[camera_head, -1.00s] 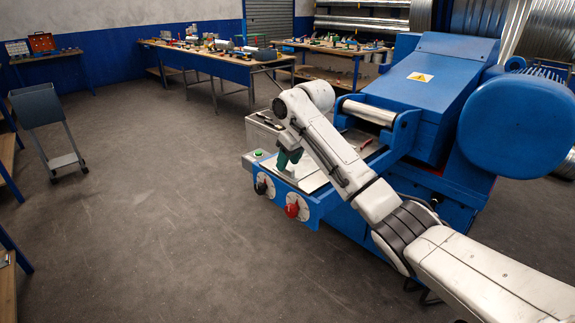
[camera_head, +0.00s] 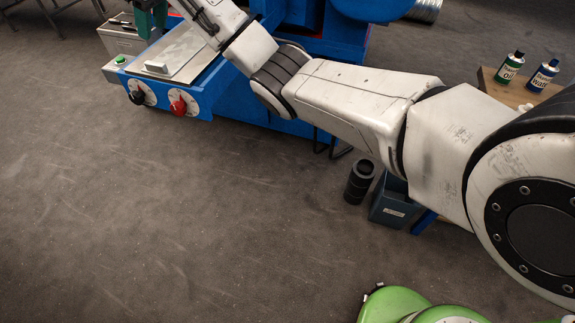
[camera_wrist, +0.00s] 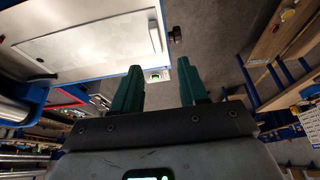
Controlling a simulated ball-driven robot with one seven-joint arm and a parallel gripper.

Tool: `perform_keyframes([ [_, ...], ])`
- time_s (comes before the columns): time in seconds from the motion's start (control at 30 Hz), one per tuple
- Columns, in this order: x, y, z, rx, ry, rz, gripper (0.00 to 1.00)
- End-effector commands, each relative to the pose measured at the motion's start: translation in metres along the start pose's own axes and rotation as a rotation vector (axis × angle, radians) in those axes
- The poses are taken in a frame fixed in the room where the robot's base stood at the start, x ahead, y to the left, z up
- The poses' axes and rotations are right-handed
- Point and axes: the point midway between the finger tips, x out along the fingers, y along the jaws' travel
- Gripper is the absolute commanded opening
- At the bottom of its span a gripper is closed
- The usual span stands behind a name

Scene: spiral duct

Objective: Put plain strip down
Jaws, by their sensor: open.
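A small light grey block (camera_head: 157,67), which may be the plain strip, lies on the pale metal plate (camera_head: 190,62) of the blue machine, near its front left edge. My gripper (camera_head: 146,35) shows its teal fingers at the top of the head view, above and behind the block and apart from it. In the wrist view my gripper (camera_wrist: 158,66) is open with nothing between its fingers. The pale plate (camera_wrist: 85,45) fills the upper left there.
The machine front carries a green button (camera_head: 120,60), a black knob (camera_head: 137,97) and a red knob (camera_head: 179,106). A grey box (camera_head: 120,38) stands beside the plate. A blue bin (camera_head: 396,200) and black cylinder (camera_head: 359,181) stand on the floor. The floor at left is clear.

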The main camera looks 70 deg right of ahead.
Motion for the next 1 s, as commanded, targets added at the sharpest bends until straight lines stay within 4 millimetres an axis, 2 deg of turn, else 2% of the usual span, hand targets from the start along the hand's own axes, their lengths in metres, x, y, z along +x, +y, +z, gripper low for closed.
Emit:
perform_keyframes([
  [0.13,0.052,-0.041,0.022,-0.008,-0.006,-0.06,0.43],
  [0.27,0.105,-0.089,0.058,-0.001,-0.01,-0.118,0.43],
  [0.4,0.153,-0.137,0.11,0.019,-0.026,-0.161,0.43],
  [0.53,0.187,-0.174,0.168,0.043,-0.055,-0.182,0.43],
  [0.63,0.206,-0.198,0.217,0.063,-0.082,-0.184,0.43],
  [0.77,0.22,-0.22,0.286,0.086,-0.129,-0.169,0.43],
  [0.87,0.223,-0.229,0.342,0.099,-0.169,-0.14,0.43],
  [1.0,0.214,-0.232,0.417,0.104,-0.227,-0.082,0.43],
])
